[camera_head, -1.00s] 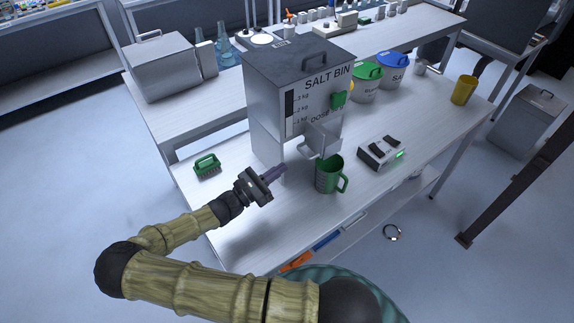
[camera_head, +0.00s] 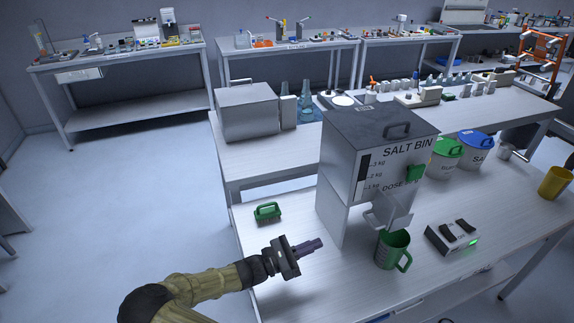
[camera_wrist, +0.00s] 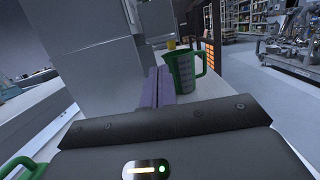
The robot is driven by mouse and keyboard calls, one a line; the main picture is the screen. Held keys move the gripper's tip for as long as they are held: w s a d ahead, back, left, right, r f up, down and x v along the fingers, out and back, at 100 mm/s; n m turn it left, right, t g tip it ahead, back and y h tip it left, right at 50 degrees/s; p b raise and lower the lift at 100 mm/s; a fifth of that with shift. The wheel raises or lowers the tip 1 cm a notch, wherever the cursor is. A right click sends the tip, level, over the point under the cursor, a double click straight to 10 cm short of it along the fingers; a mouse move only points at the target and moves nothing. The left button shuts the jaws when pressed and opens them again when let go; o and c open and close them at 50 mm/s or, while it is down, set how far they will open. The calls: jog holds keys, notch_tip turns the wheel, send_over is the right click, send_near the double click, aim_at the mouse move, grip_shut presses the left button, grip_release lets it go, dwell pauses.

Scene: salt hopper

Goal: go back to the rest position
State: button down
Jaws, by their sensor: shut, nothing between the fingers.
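My gripper (camera_head: 310,246) is shut and empty, held over the front left part of the workbench (camera_head: 290,290). Its purple fingers point right, toward the green measuring jug (camera_head: 393,250). The fingers (camera_wrist: 158,86) also show shut together in the wrist view. The jug stands upright under the spout of the grey salt bin (camera_head: 345,150), and it shows just right of the fingers in the wrist view (camera_wrist: 183,72). The jug's contents cannot be made out. The gripper is apart from both the jug and the bin.
A green brush (camera_head: 267,212) lies on the bench behind my gripper. A scale-like device (camera_head: 452,237) with a green light sits right of the jug. Green-lidded and blue-lidded tubs (camera_head: 476,150) and a yellow cup (camera_head: 555,183) stand farther right. Floor at the left is clear.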

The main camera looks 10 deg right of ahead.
jog(key=shift+d, duration=0.1)
jog(key=s+d+f+m+g+y, duration=0.2)
jog(key=s+d+m+g+y, duration=0.2)
jog(key=s+m+g+y, duration=0.55)
jog(key=s+a+r+m+t+y, duration=0.1)
jog(key=a+r+m+t+y, duration=0.1)
jog(key=r+m+t+y, duration=0.2)
jog(key=s+a+r+m+t+y, duration=0.2)
jog(key=r+m+t+y, duration=0.2)
jog(key=r, duration=0.5)
jog(key=shift+s+r+m+y+p, duration=0.3)
jog(key=shift+r+m+y+p, duration=0.1)
jog(key=shift+m+y, duration=0.8)
jog(key=shift+t, duration=0.25)
